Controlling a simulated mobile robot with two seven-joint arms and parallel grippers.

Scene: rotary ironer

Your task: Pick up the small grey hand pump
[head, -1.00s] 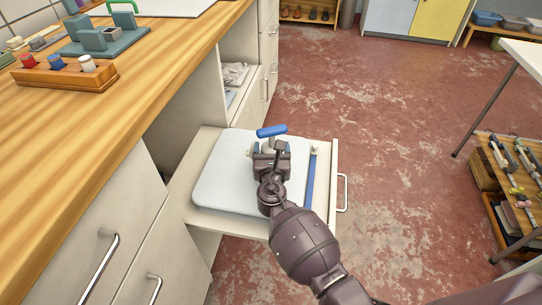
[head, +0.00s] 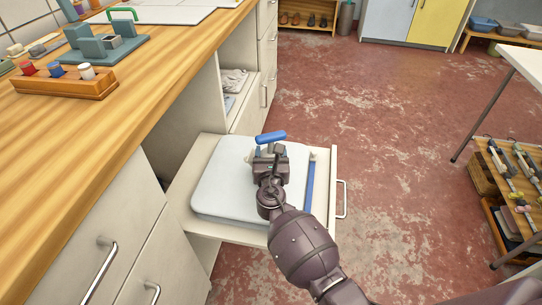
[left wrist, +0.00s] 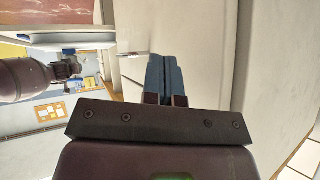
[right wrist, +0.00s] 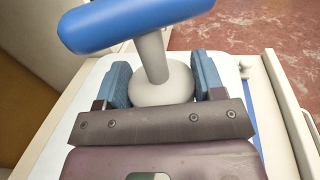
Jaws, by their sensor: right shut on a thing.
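The small grey hand pump (right wrist: 160,84) has a round pale grey body, a grey stem and a blue crossbar handle. In the head view its blue handle (head: 271,137) shows just beyond my right gripper (head: 270,152), which hides most of the body. In the right wrist view, the blue fingers of my right gripper (right wrist: 163,83) stand on both sides of the body, shut on it. The pump is over the pale slab (head: 225,190) in the open drawer; I cannot tell if it still touches it. My left gripper (left wrist: 161,80) is shut and empty beside a pale cabinet front.
The pulled-out drawer (head: 334,200) also holds a long blue strip (head: 310,182) along its right side. The wooden counter (head: 150,115) lies at left, with a peg rack (head: 65,85) on it. Red floor is free to the right, up to a shelf of tools (head: 515,175).

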